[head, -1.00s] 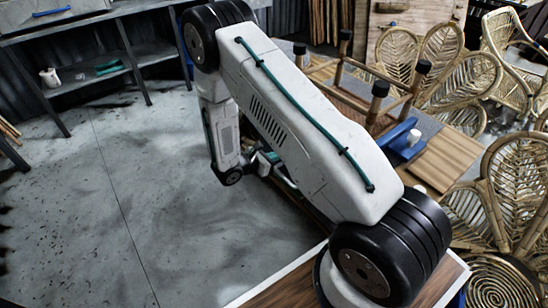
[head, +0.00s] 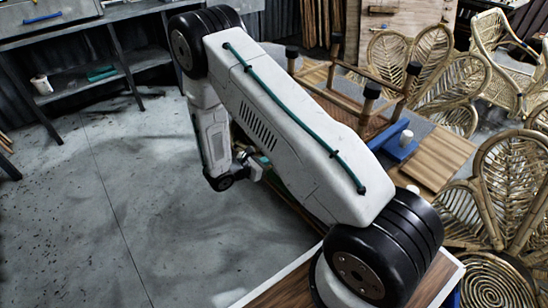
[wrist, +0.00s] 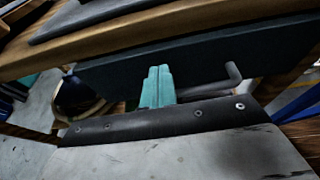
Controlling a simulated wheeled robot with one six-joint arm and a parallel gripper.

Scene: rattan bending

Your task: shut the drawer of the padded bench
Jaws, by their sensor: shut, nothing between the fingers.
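In the wrist view, the drawer's dark front panel (wrist: 200,58) spans the picture below the bench's wooden edge (wrist: 150,46). A bent grey bar handle (wrist: 233,76) sticks out from its right part. My gripper's teal fingers (wrist: 156,84) are shut together and empty, in front of the panel and left of the handle. I cannot tell whether they touch it. A grey pad (wrist: 85,18) lies on top of the bench. In the head view, the bench top (head: 437,157) shows behind my arm. My arm hides the drawer front and most of my gripper there.
An upturned stool (head: 368,92) and a blue tool (head: 399,148) lie on the bench. Rattan chairs (head: 507,185) crowd the right side. A grey shelf unit (head: 85,82) with a white cup (head: 42,84) stands at the back left. The floor (head: 110,200) at left is clear.

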